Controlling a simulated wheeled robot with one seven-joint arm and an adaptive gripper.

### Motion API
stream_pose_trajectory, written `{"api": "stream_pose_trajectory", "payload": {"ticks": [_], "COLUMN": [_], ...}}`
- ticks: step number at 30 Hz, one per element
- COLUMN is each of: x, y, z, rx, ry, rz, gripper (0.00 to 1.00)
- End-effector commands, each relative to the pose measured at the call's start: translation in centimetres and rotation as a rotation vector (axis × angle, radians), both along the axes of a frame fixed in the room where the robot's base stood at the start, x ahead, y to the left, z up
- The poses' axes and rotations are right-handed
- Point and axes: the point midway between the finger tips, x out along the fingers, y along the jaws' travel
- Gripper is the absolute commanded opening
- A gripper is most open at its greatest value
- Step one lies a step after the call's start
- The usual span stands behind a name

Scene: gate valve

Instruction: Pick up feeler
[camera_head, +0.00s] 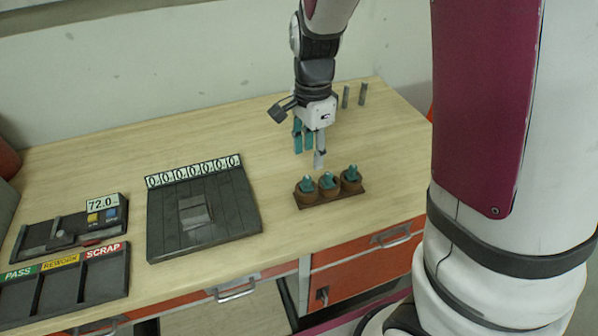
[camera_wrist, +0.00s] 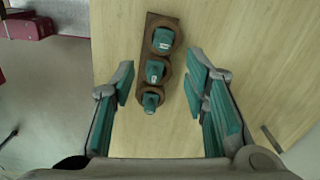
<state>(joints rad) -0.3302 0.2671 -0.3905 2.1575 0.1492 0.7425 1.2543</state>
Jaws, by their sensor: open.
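No thing is labelled feeler. Two thin grey upright bars, a left one (camera_head: 346,96) and a right one (camera_head: 362,94), stand at the back right of the table and may be feelers. One grey bar (camera_wrist: 272,138) shows at the lower right of the wrist view, outside my fingers. My gripper (camera_head: 309,157) points down over the table, between these bars and a brown holder. Its teal-padded fingers are spread wide with nothing between them, as the wrist view also shows (camera_wrist: 160,88).
The brown holder (camera_head: 326,198) carries three teal-topped pieces. It also shows in the wrist view (camera_wrist: 151,22). A dark slotted board (camera_head: 235,210) with number tags, a gauge reading 72.0 (camera_head: 102,201) and a PASS/REWORK/SCRAP tray (camera_head: 70,285) are left. The table behind is mostly clear.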

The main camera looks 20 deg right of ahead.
Motion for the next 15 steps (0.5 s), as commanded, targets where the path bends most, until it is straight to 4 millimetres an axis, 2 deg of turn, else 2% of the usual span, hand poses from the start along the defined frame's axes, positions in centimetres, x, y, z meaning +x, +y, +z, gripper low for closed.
{"api": "stream_pose_trajectory", "payload": {"ticks": [1, 6, 11, 15], "x": [-0.1, 0.0, 0.0, 0.1], "y": [0.0, -0.1, 0.0, 0.2], "z": [-1.1, -3.4, -4.3, -5.7], "rx": [-0.002, 0.000, 0.000, -0.002], "ry": [0.006, 0.002, 0.000, 0.004], "rz": [0.001, 0.001, 0.001, 0.003], "gripper": [0.41, 0.41, 0.41, 0.41]}}
